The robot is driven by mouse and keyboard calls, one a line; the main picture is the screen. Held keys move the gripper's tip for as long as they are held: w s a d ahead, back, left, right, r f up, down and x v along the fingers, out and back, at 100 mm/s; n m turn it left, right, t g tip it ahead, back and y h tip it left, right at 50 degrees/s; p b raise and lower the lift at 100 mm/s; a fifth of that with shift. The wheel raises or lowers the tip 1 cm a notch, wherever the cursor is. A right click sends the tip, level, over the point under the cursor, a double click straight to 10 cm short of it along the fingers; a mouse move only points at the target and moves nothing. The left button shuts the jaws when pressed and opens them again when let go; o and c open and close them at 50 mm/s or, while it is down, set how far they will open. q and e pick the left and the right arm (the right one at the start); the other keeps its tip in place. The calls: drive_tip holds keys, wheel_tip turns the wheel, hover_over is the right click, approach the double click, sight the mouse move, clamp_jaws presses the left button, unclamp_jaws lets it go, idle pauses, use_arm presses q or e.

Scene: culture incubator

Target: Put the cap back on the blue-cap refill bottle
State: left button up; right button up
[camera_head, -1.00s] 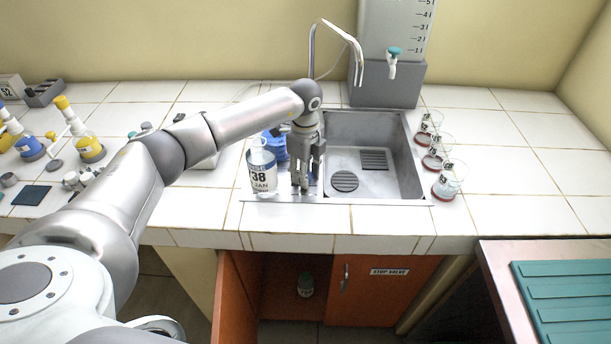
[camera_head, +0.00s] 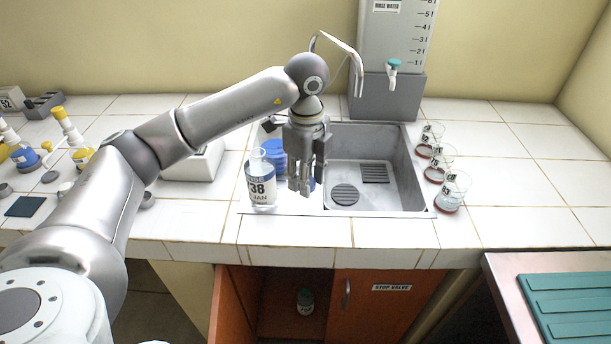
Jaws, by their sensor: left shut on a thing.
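The refill bottle (camera_head: 262,188) stands upright on the counter left of the sink, with a blue and white label reading 38 JAN. Its clear neck (camera_head: 258,154) shows no cap on it. My left gripper (camera_head: 303,192) points down just right of the bottle, apart from it, near the sink's left edge. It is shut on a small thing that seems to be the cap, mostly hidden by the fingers. My right gripper is not in view.
A blue container (camera_head: 274,149) stands behind the bottle. The sink (camera_head: 400,196) with its tap is to the right, and several beakers (camera_head: 451,191) stand beyond it. A rinse water tank (camera_head: 392,95) is behind. An open cupboard (camera_head: 280,316) lies below the counter.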

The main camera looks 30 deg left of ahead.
use_arm(q)
drive_tip(key=s+d+r, duration=0.2)
drive_tip(key=s+d, duration=0.1)
drive_tip(key=s, duration=0.2)
drive_tip(key=shift+r+b, duration=0.3)
drive_tip(key=shift+b, duration=0.15)
drive_tip(key=s+d+f+n, duration=0.2)
drive_tip(key=s+f+n, duration=0.5)
drive_tip(key=n, duration=1.2)
drive_tip(key=shift+s+d+n, duration=0.3)
drive_tip(key=shift+s+d, duration=0.05)
drive_tip(key=shift+s, duration=0.8)
idle(0.3)
